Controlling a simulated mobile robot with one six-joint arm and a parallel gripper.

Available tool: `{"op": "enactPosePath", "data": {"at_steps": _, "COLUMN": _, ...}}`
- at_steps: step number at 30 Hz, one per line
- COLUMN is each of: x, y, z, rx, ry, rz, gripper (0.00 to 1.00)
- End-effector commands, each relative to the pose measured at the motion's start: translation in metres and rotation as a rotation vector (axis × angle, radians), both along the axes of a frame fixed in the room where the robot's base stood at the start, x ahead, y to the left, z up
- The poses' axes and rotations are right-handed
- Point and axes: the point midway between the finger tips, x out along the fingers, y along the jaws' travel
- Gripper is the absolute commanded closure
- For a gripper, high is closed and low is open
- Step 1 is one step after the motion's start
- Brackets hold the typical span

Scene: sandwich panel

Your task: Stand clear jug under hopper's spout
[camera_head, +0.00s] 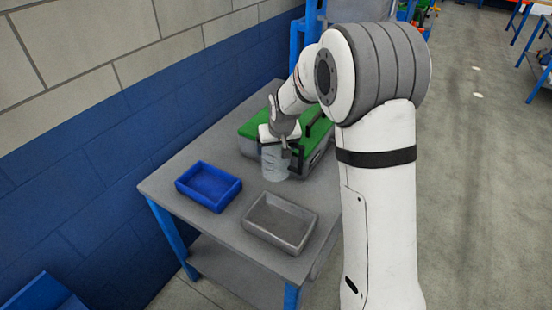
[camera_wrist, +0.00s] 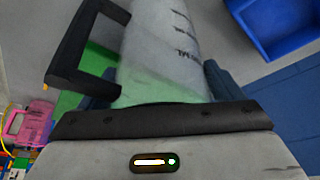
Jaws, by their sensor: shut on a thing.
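The clear jug (camera_head: 274,164) is in my gripper (camera_head: 283,142), above the grey table near the front of a green-topped case. In the wrist view the jug (camera_wrist: 172,45) fills the upper middle, with dark volume marks on its side and a black handle (camera_wrist: 68,62) to the left. The gripper's dark fingers are shut on the jug's body. I cannot tell if its base touches the table. I cannot make out the hopper or its spout; my arm covers part of the back.
A blue tray (camera_head: 235,189) and a grey tray (camera_head: 312,230) sit on the table's front part. The green-lidded case (camera_head: 252,127) stands behind the jug. A blue upright (camera_head: 294,42) rises at the back. A brick wall runs along the left. Bare table (camera_head: 168,178) shows left of the blue tray.

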Motion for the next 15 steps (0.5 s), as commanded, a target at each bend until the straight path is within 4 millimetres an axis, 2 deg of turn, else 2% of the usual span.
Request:
{"op": "enactPosePath", "data": {"at_steps": 5, "x": 0.000, "y": 0.002, "z": -0.015, "rx": 0.001, "ry": -0.001, "rz": 0.004, "gripper": 0.55}}
{"op": "enactPosePath", "data": {"at_steps": 12, "x": -0.001, "y": 0.003, "z": -0.050, "rx": 0.000, "ry": 0.002, "rz": 0.005, "gripper": 0.55}}
{"op": "enactPosePath", "data": {"at_steps": 15, "x": 0.000, "y": 0.003, "z": -0.057, "rx": 0.000, "ry": 0.000, "rz": 0.005, "gripper": 0.55}}
